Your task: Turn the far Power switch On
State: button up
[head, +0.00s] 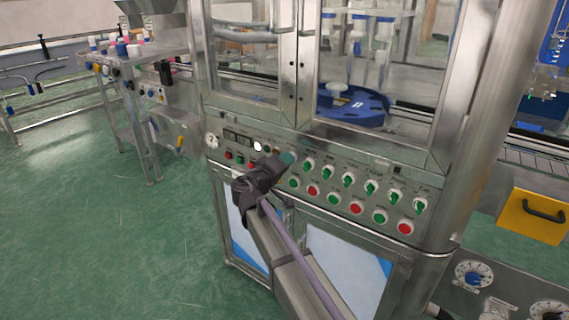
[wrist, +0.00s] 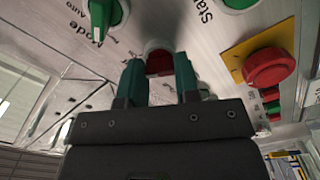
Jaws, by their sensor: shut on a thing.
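The control panel (head: 330,185) on the metal machine carries a row of green switches (head: 348,179) above a row of red and green buttons. My gripper (head: 286,160) is at the left end of the switch row, against the panel. In the wrist view, the green fingertips of my gripper (wrist: 159,77) stand on both sides of a red knob (wrist: 160,62) with a pale round collar, shut on it. The fingers partly hide the knob, and its label cannot be read, so I cannot tell whether it is the far Power switch.
In the wrist view, a green Mode switch (wrist: 104,15) is at upper left and a red button on a yellow plate (wrist: 268,67) at right. Glass doors (head: 375,75) stand above the panel. A yellow drawer (head: 535,215) is at right. Green floor is open at left.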

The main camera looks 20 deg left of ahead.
dwell(0.4)
jog(key=o, duration=0.9)
jog(key=shift+s, duration=0.1)
jog(key=v, duration=1)
jog(key=shift+s+a, duration=0.1)
jog(key=shift+s, duration=0.25)
